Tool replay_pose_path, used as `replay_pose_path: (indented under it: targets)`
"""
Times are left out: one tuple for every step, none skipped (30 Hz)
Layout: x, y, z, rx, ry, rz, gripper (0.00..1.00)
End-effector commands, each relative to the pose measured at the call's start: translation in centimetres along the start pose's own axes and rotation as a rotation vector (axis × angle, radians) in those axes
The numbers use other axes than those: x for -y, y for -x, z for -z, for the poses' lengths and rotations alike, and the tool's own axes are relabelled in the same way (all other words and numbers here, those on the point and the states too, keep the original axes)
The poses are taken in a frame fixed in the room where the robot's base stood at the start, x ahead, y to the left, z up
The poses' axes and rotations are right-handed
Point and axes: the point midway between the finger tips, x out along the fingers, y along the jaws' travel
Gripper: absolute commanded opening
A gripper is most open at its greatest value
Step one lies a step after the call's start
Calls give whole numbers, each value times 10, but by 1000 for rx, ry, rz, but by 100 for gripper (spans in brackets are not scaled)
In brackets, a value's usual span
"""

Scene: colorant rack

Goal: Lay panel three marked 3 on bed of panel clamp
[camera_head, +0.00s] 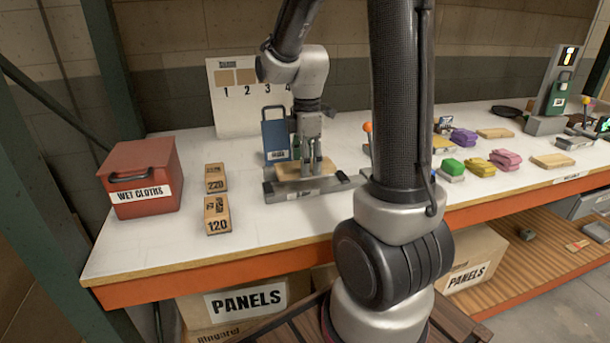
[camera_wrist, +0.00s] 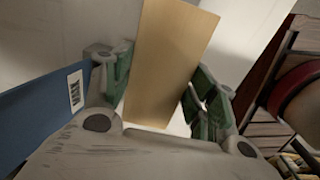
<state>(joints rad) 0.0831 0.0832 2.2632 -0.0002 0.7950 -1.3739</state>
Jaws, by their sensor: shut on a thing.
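My gripper (camera_head: 311,168) reaches down over the panel clamp (camera_head: 325,185) on the white bench. It is shut on a plain light wooden panel (camera_head: 290,172). In the wrist view the panel (camera_wrist: 168,62) stands between the green-padded fingers of my gripper (camera_wrist: 158,98) and extends away from them. In the head view the panel is at the clamp's grey bed; I cannot tell whether it rests there or hangs just above. No number shows on the panel's visible face.
A blue handled block (camera_head: 276,138) stands right behind the clamp, close to my gripper; it fills the wrist view's left side (camera_wrist: 38,110). A numbered board (camera_head: 236,115) leans behind. Sanding blocks (camera_head: 216,214) and a red wet cloths bin (camera_head: 142,175) stand left. Coloured cloths (camera_head: 480,167) lie right.

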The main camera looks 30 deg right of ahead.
Motion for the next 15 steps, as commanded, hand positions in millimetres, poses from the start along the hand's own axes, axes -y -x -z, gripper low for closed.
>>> replay_pose_path:
  targets:
    - [0, -5, 0, 0, 0, 2, 32]
    - [0, -9, 0, 0, 0, 2, 32]
    - [1, -15, 0, 1, 0, 4, 32]
    - [1, -20, 0, 1, 0, 3, 32]
    - [1, -25, 0, 1, 0, 4, 32]
    - [0, -30, 0, 1, 0, 3, 32]
    - [0, -34, 0, 1, 0, 3, 32]
    - [0, -37, 0, 0, 0, 2, 32]
    - [0, -39, 0, 0, 0, 1, 32]
    - [0, -40, 0, 0, 0, 1, 32]
    - [0, -41, 0, 0, 0, 1, 32]
    - [0, -40, 0, 0, 0, 0, 32]
    - [0, -40, 0, 0, 0, 0, 32]
    - [0, -40, 0, 0, 0, 0, 32]
    - [0, -40, 0, 0, 0, 0, 32]
